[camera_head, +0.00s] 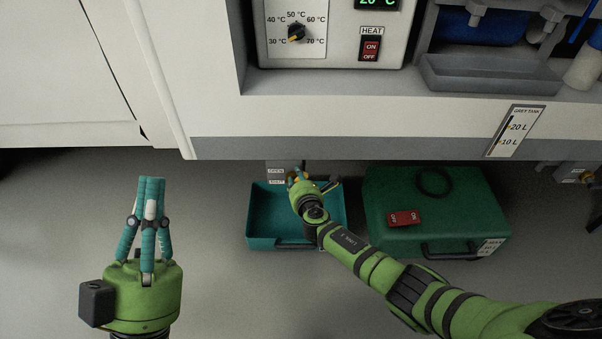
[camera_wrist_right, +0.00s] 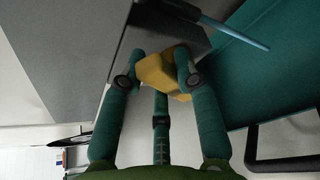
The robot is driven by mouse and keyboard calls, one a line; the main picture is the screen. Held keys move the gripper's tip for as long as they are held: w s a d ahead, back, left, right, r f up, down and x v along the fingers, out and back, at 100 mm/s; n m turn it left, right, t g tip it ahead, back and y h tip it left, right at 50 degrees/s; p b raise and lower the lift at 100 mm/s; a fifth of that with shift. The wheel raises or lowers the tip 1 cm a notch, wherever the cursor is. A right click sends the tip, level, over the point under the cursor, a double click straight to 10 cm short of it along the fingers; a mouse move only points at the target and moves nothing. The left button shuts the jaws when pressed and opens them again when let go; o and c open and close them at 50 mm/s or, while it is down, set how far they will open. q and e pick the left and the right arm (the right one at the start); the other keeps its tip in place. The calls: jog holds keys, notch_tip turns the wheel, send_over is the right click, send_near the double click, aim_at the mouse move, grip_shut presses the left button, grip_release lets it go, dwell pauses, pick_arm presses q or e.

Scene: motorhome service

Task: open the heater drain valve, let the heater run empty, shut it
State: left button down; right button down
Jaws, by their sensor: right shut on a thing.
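The yellow drain valve handle (camera_wrist_right: 160,75) sits under the motorhome's skirt. My right gripper (camera_head: 299,178) is around it, shut on it; it also shows in the right wrist view (camera_wrist_right: 160,72). Behind the handle is a dark grey pipe or valve body (camera_wrist_right: 178,32). A thin pale-blue streak (camera_wrist_right: 245,35), which looks like a stream of water, runs from its end toward the teal tray (camera_head: 261,205). The tray stands on the floor below the valve. My arm hides part of it. My left gripper (camera_head: 151,190) is empty, its fingers close together, left of the tray.
The heater panel (camera_head: 335,60) has a temperature dial (camera_head: 296,34) and a red HEAT switch (camera_head: 370,48). A green case (camera_head: 445,210) with a red switch (camera_head: 404,218) stands right of the tray. A grey tank gauge (camera_head: 514,131) is on the skirt. The floor at left is clear.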

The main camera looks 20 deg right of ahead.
jog(key=shift+w+a+r+n+g+h+p, duration=0.15)
jog(key=shift+a+r+n+g+h+p, duration=0.2)
jog(key=shift+n+p, duration=0.25)
jog(key=shift+w+a+n+h+p, duration=0.1)
jog(key=shift+a+n+h+p, duration=0.35)
jog(key=shift+n, duration=0.35)
pick_arm(q)
jog(key=w+a+f+n+g+y, duration=0.1)
jog(key=w+f+g+y, duration=0.2)
jog(key=f, duration=0.4)
jog(key=w+a+f+n+g+y, duration=0.1)
jog(key=w+a+f+g+y, duration=0.1)
jog(key=f, duration=0.5)
jog(key=shift+w+f+n+g+y, duration=0.3)
jog(key=shift+w+g+y, duration=0.35)
jog(key=shift+g, duration=0.65)
pick_arm(e)
jog(key=shift+w+a+f+n+h, duration=0.1)
jog(key=shift+a+n+h, duration=0.2)
jog(key=shift+n+h, duration=0.2)
pick_arm(q)
jog(key=shift+s+a, duration=0.1)
jog(key=shift+s, duration=0.05)
pick_arm(e)
jog(key=c, duration=0.9)
grip_release()
jog(key=shift+f, duration=0.1)
